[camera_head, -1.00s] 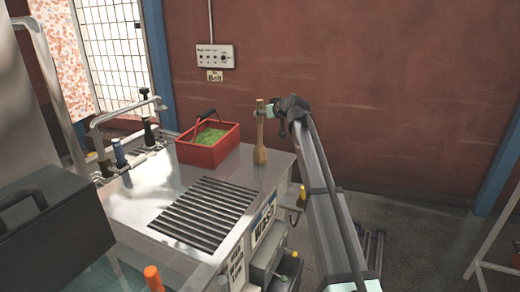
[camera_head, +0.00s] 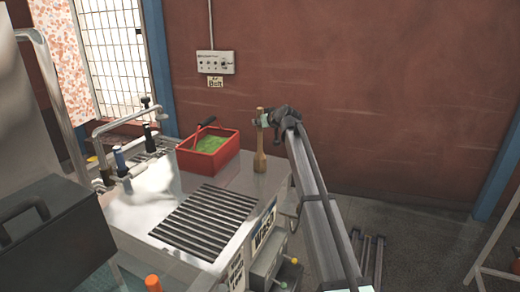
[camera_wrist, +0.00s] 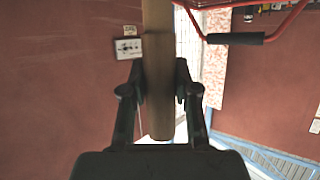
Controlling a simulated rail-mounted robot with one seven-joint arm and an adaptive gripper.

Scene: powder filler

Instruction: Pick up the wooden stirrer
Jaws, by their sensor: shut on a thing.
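The wooden stirrer (camera_head: 259,150) stands upright at the far right corner of the metal worktop in the head view. Its wider end is down, near or on the worktop; I cannot tell whether it touches. My gripper (camera_head: 265,120) is shut on its upper handle, coming in from the right. In the wrist view the stirrer (camera_wrist: 156,70) runs down from the top edge between the two dark fingers of my gripper (camera_wrist: 157,85). Its handle end shows just above the palm. The finger pads are partly hidden beside the handle.
A red box (camera_head: 208,150) with green contents and a carrying handle stands left of the stirrer. A slotted grille (camera_head: 205,215) lies nearer on the worktop (camera_head: 150,205). Pipes and valves (camera_head: 120,150) line the left side. A red wall (camera_head: 350,100) is behind.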

